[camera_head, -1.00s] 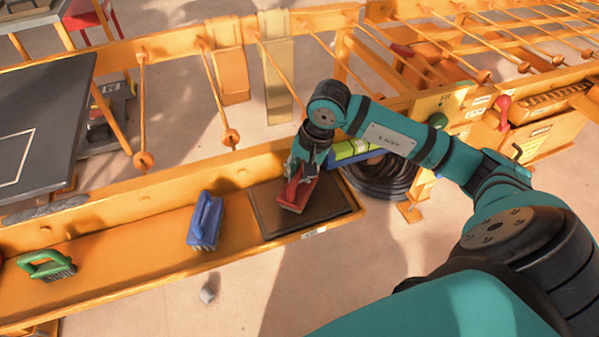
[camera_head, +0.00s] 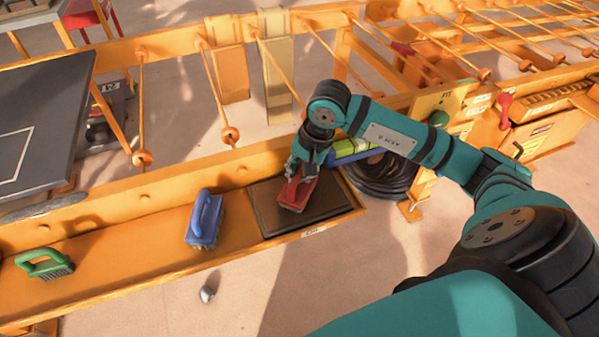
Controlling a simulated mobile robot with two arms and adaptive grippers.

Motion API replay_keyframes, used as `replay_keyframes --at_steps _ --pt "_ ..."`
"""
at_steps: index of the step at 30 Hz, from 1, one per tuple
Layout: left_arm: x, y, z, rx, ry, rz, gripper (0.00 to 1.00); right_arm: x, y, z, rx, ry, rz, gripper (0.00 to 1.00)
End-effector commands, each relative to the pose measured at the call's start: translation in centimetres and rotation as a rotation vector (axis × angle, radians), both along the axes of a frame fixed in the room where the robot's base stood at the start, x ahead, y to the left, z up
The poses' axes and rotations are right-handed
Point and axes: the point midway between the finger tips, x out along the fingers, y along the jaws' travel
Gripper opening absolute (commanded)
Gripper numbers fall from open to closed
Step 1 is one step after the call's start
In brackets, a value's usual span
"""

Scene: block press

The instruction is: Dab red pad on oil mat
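The red pad (camera_head: 297,193) is held by my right gripper (camera_head: 303,174) over the dark oil mat (camera_head: 330,208). The pad's lower face is at or just above the mat; I cannot tell whether they touch. The mat lies flat at the right end of the orange trough. The gripper fingers are closed around the pad's top, partly hidden by the wrist. My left gripper is not in view.
A blue brush (camera_head: 204,219) stands in the trough left of the mat, and a green-handled brush (camera_head: 45,264) lies farther left. A dark panel (camera_head: 40,125) fills the upper left. A black coiled hose (camera_head: 385,176) lies right of the mat.

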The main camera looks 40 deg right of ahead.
Motion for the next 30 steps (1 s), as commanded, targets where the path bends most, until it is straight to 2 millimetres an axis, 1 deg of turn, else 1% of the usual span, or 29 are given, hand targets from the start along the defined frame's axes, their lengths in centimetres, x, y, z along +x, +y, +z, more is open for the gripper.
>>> replay_keyframes --at_steps 30 --pt "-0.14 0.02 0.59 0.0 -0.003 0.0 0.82 -0.01 0.02 -0.01 0.001 0.001 0.0 0.0"
